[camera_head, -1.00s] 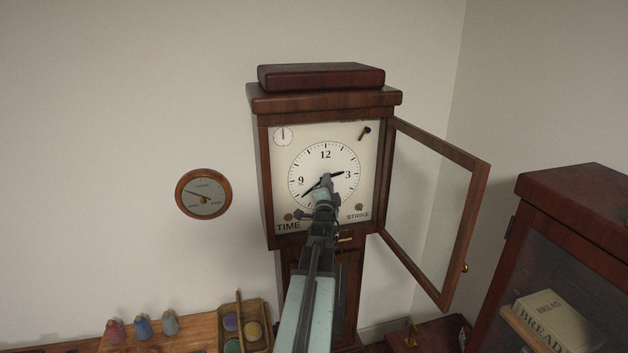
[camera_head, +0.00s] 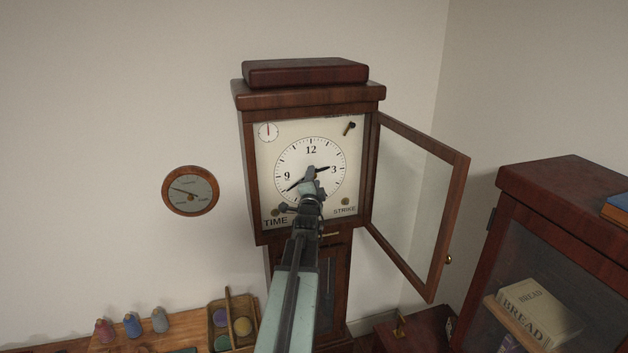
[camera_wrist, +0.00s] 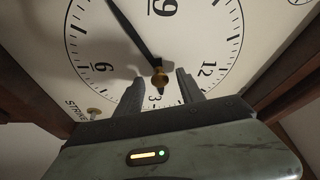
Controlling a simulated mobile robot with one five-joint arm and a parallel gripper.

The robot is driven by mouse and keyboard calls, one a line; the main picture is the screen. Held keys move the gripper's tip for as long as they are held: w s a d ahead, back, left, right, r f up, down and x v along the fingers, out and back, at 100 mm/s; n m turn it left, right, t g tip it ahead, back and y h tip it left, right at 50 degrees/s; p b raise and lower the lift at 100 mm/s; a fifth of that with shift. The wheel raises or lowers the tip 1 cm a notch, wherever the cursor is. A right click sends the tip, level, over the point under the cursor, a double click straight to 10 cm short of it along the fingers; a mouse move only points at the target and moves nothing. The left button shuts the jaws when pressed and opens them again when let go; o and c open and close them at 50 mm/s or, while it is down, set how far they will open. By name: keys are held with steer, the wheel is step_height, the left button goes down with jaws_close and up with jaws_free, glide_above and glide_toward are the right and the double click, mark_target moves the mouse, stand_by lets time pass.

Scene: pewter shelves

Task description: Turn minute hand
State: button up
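The tall wooden clock (camera_head: 310,97) stands with its glass door open to the right. Its white dial shows a long black minute hand (camera_head: 296,186) pointing between 7 and 8, and a short hour hand (camera_head: 322,169) near 3. In the wrist view the minute hand (camera_wrist: 135,37) runs up and left from the brass hub (camera_wrist: 160,77). My gripper (camera_head: 310,174) is at the dial's centre. In the wrist view my gripper (camera_wrist: 159,90) is open, its two fingers apart on either side of the short hour hand's tip. The minute hand lies outside the fingers.
The open glass door (camera_head: 448,210) stands out to the right of the dial. A dark cabinet (camera_head: 560,190) with a bread box (camera_head: 538,310) is at right. A round gauge (camera_head: 190,190) hangs left. A compartmented tray (camera_head: 252,337) and small coloured bottles (camera_head: 132,325) are below left.

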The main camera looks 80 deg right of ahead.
steer(key=a, duration=0.7)
steer(key=shift+s+a+f+b, duration=0.4)
steer(key=shift+f+b, duration=0.05)
